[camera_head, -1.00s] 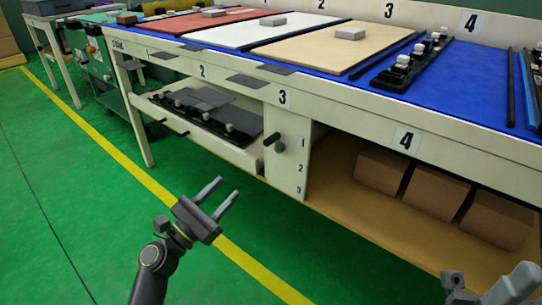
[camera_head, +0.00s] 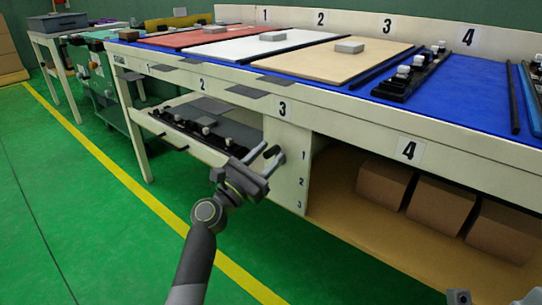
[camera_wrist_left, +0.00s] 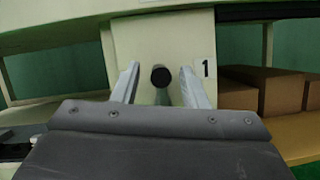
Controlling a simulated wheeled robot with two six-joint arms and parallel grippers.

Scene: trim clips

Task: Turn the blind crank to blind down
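The blind crank's dark round knob (camera_head: 272,152) sticks out from the cream panel (camera_head: 289,182) marked 1, 2, 3 under the bench. In the left wrist view the knob (camera_wrist_left: 160,76) shows end-on between my two fingers. My left gripper (camera_head: 275,150) is open around the knob, with a gap visible on each side in the wrist view (camera_wrist_left: 163,88).
The bench front edge (camera_head: 330,118) runs just above the left gripper. A shelf tray with dark clips (camera_head: 205,125) lies left of the panel. Several brown boxes (camera_head: 384,184) stand on the lower shelf to the right. The green floor in front is clear.

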